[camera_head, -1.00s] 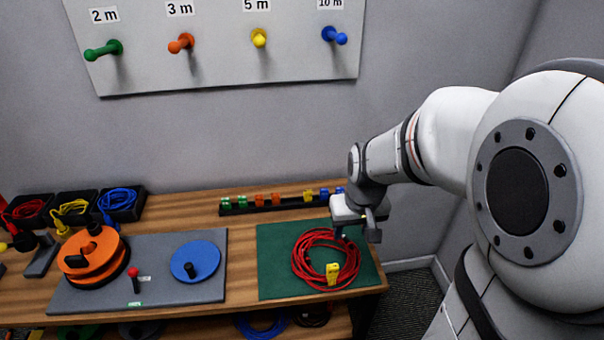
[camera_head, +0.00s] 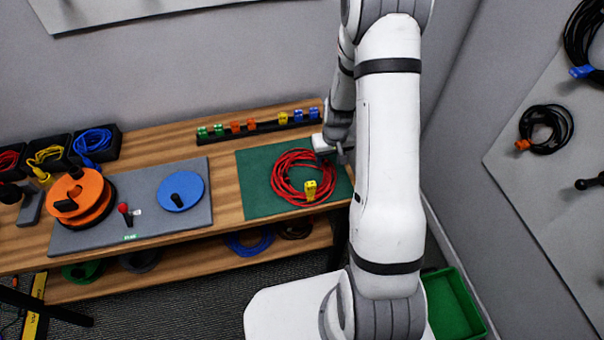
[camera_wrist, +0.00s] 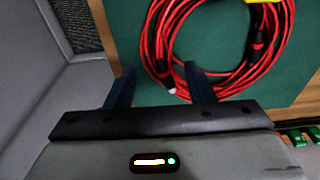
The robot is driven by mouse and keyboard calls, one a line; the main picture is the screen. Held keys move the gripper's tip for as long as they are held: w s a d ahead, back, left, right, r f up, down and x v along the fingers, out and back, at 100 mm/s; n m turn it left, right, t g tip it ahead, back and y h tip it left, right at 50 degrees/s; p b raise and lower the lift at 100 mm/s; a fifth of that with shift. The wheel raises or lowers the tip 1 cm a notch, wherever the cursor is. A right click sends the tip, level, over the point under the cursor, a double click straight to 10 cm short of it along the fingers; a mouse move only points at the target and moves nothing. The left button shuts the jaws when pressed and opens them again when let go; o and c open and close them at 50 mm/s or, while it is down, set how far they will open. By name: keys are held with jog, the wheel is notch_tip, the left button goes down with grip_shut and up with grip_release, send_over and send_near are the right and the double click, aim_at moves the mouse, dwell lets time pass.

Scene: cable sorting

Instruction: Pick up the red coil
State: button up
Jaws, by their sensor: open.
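The red coil (camera_head: 281,178) lies as loose loops on the green mat (camera_head: 250,200), with a yellow tag (camera_head: 311,190) at its front. My gripper (camera_head: 338,153) is at the coil's back right edge, partly hidden by my arm. In the wrist view, my gripper (camera_wrist: 160,74) is open and empty. The coil (camera_wrist: 153,35) lies ahead of it, with its near edge showing between the fingertips and the right fingertip overlapping its strands. I cannot tell how high the fingers are above the mat.
A rack (camera_head: 258,127) of coloured clips stands behind the mat. To the left, a grey mat (camera_head: 140,200) carries an orange reel (camera_head: 82,198) and a blue disc (camera_head: 181,191). Black bins with coiled cables are at far left. A green crate (camera_head: 455,303) is low at right.

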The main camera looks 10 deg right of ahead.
aim_at(327, 168)
jog(key=shift+w+a+f+p, duration=0.1)
jog(key=shift+f+p, duration=0.2)
jog(key=shift+f, duration=0.95)
jog(key=shift+w+a+f+p, duration=0.1)
jog(key=shift+f+p, duration=0.2)
jog(key=shift+f, duration=0.9)
jog(key=shift+c, duration=0.3)
grip_shut()
